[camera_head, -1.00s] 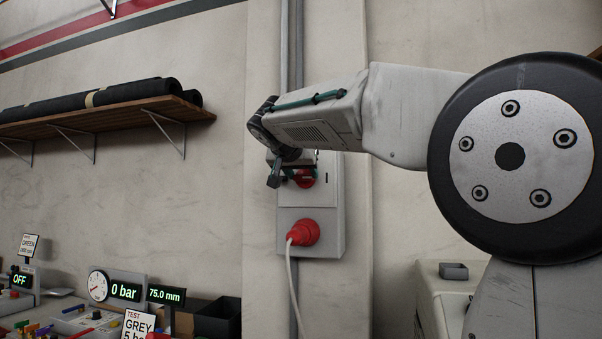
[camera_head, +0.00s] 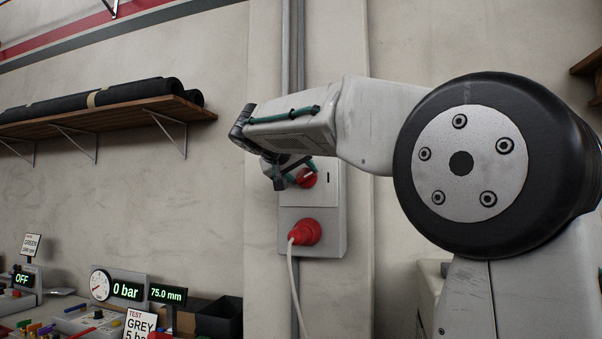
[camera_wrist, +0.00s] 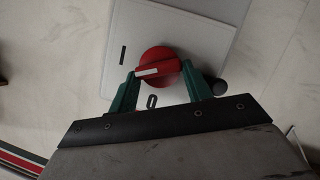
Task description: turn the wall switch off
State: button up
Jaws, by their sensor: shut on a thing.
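The wall switch (camera_head: 328,177) is a light grey box on a wall pillar. It has a round red knob (camera_head: 307,180) with a white pointer line. In the wrist view, the knob (camera_wrist: 158,66) sits between the two green fingers of my gripper (camera_wrist: 156,80), which is shut on it. The white line slants to the left there, between a black "I" mark (camera_wrist: 123,55) and a black "0" mark (camera_wrist: 152,101). In the head view, my gripper (camera_head: 296,176) reaches the knob from the left and hides part of it.
A red plug (camera_head: 306,232) with a white cable sits in the socket below the switch. A wooden shelf (camera_head: 110,113) with black rolls is on the left wall. A bench with a "0 bar" display (camera_head: 126,291) and an "OFF" display (camera_head: 22,280) stands lower left.

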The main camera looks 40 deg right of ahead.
jog(key=n+h, duration=0.1)
jog(key=n+g, duration=0.1)
jog(key=n, duration=0.1)
jog(key=n+h, duration=0.1)
jog(key=shift+w+a+f+n+g+h, duration=0.2)
jog(key=shift+f+n+g+h, duration=0.1)
jog(key=shift+f+n, duration=0.1)
jog(key=n, duration=0.1)
jog(key=n+h, duration=0.1)
jog(key=n, duration=0.1)
jog(key=n+h, duration=0.1)
jog(key=shift+f+n, duration=0.3)
dwell(0.3)
jog(key=o, duration=1)
jog(key=shift+a, duration=0.15)
jog(key=v, duration=0.7)
jog(key=shift+s+a+f, duration=0.1)
jog(key=shift+a+f, duration=0.05)
jog(key=shift+a, duration=0.15)
